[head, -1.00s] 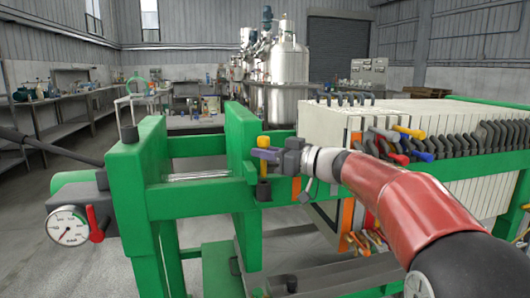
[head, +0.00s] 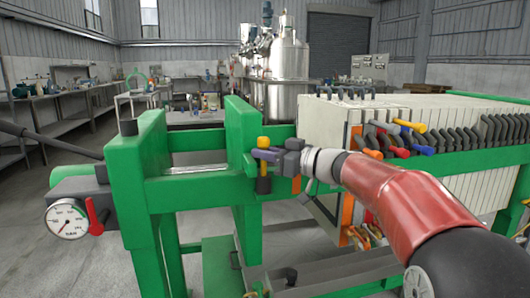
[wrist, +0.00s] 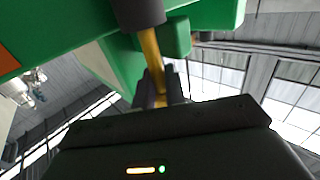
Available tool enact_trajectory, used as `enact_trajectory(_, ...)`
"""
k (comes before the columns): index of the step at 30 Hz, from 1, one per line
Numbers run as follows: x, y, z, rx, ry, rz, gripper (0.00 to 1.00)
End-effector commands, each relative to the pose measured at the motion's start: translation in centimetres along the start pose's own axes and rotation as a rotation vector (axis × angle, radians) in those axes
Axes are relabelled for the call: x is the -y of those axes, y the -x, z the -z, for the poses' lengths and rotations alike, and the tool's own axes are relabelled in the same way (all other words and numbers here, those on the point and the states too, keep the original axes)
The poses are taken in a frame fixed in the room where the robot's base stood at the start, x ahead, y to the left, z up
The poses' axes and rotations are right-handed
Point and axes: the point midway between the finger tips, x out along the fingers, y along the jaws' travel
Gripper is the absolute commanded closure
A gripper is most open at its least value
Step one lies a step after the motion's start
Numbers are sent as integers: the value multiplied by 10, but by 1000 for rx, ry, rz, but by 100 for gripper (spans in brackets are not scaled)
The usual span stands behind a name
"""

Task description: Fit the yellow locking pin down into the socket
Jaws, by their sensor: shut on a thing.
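The yellow locking pin (head: 263,142) stands roughly upright beside the green frame, its rounded yellow head above my gripper (head: 264,155). My gripper is shut on the pin just below the head. A yellow length of shaft shows under the jaws, with a dark cylinder (head: 263,185) below it. In the wrist view the yellow shaft (wrist: 151,48) runs from the jaws (wrist: 160,88) to this dark cylinder (wrist: 140,12). I cannot tell whether the cylinder is the socket or part of the pin, and the pin's lower tip is hidden.
Green uprights (head: 240,150) and a green rail (head: 205,188) stand close to my gripper's left. A pale plate stack (head: 400,125) with black and coloured handles is at the right. A pressure gauge (head: 67,222) with a red lever (head: 96,217) is at the left front.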

Motion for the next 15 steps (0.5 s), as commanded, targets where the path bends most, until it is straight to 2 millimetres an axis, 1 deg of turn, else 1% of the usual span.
enact_trajectory(11,0,0,-10,1,0,0,100)
enact_trajectory(15,0,0,-10,1,0,0,100)
